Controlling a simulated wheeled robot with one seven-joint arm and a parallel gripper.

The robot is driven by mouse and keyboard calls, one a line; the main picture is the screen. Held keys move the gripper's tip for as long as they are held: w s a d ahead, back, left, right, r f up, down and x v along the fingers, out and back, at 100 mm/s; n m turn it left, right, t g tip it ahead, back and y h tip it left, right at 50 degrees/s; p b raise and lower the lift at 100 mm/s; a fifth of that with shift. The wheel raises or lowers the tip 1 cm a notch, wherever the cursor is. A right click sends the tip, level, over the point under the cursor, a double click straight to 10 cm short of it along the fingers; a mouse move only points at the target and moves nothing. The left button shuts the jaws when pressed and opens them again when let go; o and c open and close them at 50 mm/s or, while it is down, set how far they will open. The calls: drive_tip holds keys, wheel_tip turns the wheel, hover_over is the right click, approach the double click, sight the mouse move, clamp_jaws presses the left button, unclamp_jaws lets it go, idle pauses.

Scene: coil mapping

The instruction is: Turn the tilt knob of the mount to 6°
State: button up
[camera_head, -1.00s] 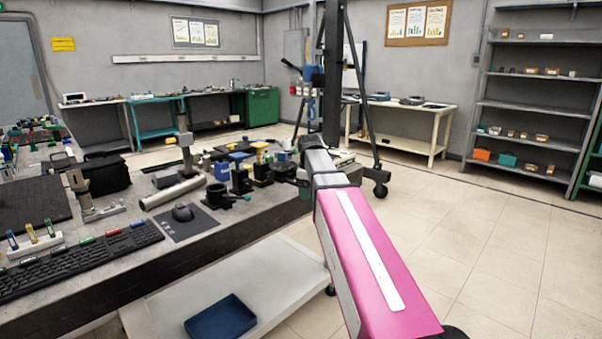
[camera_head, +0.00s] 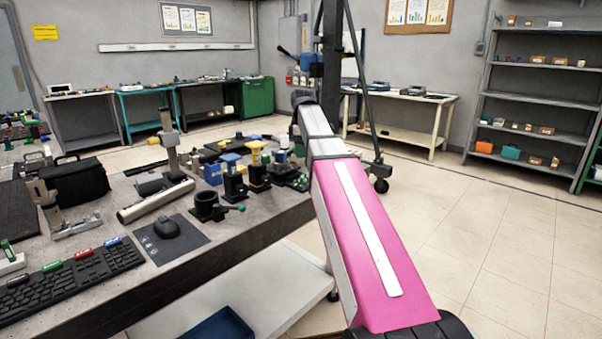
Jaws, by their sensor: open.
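Several small optics parts stand near the far right end of the bench (camera_head: 262,217). I cannot tell which is the mount with the tilt knob, and no angle scale can be read. My pink and grey arm stretches away over the right side of the bench. My gripper cannot be made out; the far end of the arm shows only as a dark joint.
A metal tube (camera_head: 156,200), a mouse (camera_head: 166,227), a keyboard (camera_head: 68,282) and a black bag (camera_head: 80,184) lie on the bench. A blue tray (camera_head: 218,327) is on the white lower shelf. A dark wheeled stand (camera_head: 331,75) rises behind my arm. The floor at the right is clear.

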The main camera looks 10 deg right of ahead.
sight(302, 176)
wheel_tip(302, 176, down, 10)
drive_tip(key=shift+f, duration=0.1)
idle(0.4)
drive_tip(key=c, duration=0.9)
